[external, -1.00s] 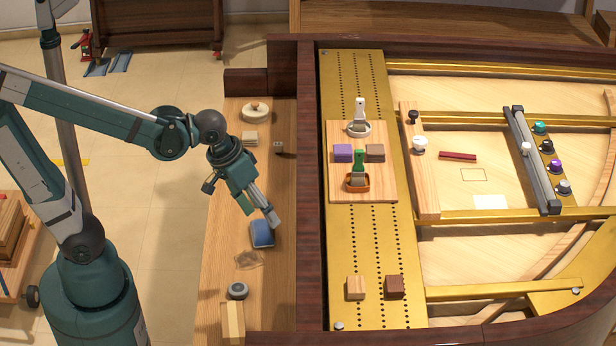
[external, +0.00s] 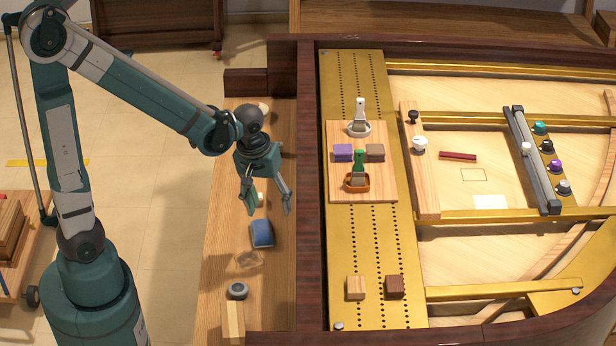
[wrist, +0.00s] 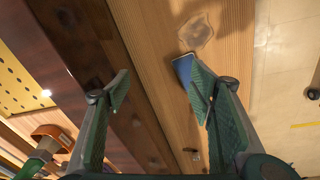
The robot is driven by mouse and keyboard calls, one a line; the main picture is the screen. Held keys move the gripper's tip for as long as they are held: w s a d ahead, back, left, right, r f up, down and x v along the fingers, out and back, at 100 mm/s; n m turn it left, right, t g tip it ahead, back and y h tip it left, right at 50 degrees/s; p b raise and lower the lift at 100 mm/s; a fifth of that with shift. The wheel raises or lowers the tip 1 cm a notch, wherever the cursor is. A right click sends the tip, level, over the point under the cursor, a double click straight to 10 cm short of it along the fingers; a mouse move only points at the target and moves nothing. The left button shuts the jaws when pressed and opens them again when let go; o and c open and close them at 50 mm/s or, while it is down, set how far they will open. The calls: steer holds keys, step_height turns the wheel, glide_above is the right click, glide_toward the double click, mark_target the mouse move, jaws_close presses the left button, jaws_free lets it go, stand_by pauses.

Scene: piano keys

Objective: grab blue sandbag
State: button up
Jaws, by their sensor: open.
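The blue sandbag (external: 262,234) lies on the wooden ledge left of the piano's dark rim. In the wrist view the blue sandbag (wrist: 183,70) is partly hidden behind the right-hand finger. My gripper (external: 268,208) is open and empty above the ledge, a little behind the sandbag in the external view. In the wrist view my gripper (wrist: 160,84) has its fingers spread wide, with bare ledge and dark rim between them. The sandbag is beside the right-hand finger's tip, and I cannot tell whether they touch.
The dark wooden rim (external: 311,230) rises along the ledge's right side. A round grey item (external: 237,290) and a light wood block (external: 232,322) sit on the ledge's near part. A faint clear item (external: 248,260) lies close to the sandbag.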

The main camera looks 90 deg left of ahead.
mark_target(262, 226)
steer(key=s+a+f+n, duration=0.1)
steer(key=a+f, duration=0.2)
steer(key=s+a+f+n+g, duration=0.1)
steer(key=a+f+n, duration=0.1)
steer(key=a+f, duration=0.1)
steer(key=s+a+f+n, duration=0.1)
steer(key=a+f+n, duration=0.1)
steer(key=a+f, duration=0.1)
steer(key=shift+a+f+g+h, duration=0.1)
steer(key=shift+a+g+h, duration=0.1)
steer(key=shift+g+h, duration=0.15)
steer(key=shift+s+a+f+n, duration=0.15)
steer(key=shift+a+f+n, duration=0.15)
steer(key=shift+a+f, duration=0.1)
steer(key=shift+d, duration=0.1)
steer(key=shift+f+b, duration=0.3)
steer(key=shift+f, duration=0.95)
steer(key=shift+f, duration=0.15)
steer(key=shift+d+f+b, duration=0.1)
steer(key=shift+f+b, duration=0.9)
steer(key=shift+f, duration=1.5)
